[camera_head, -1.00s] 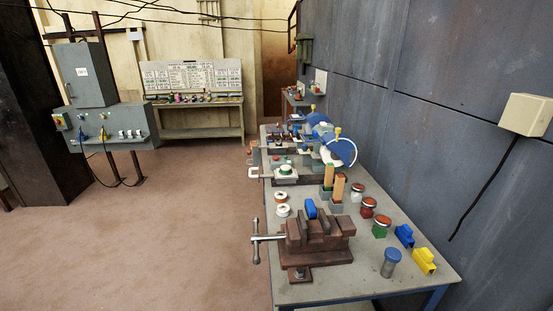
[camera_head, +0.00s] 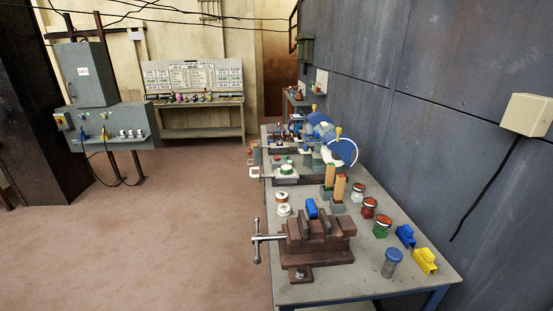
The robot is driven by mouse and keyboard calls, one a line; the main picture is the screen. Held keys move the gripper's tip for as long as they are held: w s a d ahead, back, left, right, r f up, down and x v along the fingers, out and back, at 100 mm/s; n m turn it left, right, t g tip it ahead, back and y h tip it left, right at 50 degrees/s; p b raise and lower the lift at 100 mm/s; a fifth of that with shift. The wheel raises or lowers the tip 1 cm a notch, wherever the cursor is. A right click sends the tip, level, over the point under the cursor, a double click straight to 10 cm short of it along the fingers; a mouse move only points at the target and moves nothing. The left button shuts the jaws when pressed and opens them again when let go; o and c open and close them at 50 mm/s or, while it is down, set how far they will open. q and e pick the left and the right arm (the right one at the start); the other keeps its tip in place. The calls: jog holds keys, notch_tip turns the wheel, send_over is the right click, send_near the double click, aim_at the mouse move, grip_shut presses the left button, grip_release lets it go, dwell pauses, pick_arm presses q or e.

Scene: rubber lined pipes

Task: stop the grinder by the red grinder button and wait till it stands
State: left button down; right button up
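The grinder stands toward the far part of the long workbench, with a blue-and-white round disc (camera_head: 340,151) facing me and a second blue rounded part (camera_head: 318,119) behind it. A pale box with a green top (camera_head: 287,170) sits at the bench's left edge, left of the grinder. A small red spot (camera_head: 276,158) shows just behind that box; I cannot tell whether it is the red grinder button. Neither of my grippers is in view.
The workbench (camera_head: 385,203) carries a brown vise (camera_head: 318,236) in front, tan-handled brushes (camera_head: 339,188), red-lidded jars (camera_head: 369,206), a blue-capped jar (camera_head: 391,263), and blue and yellow blocks (camera_head: 425,261). A grey wall bounds the right. The floor (camera_head: 185,220) left is clear.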

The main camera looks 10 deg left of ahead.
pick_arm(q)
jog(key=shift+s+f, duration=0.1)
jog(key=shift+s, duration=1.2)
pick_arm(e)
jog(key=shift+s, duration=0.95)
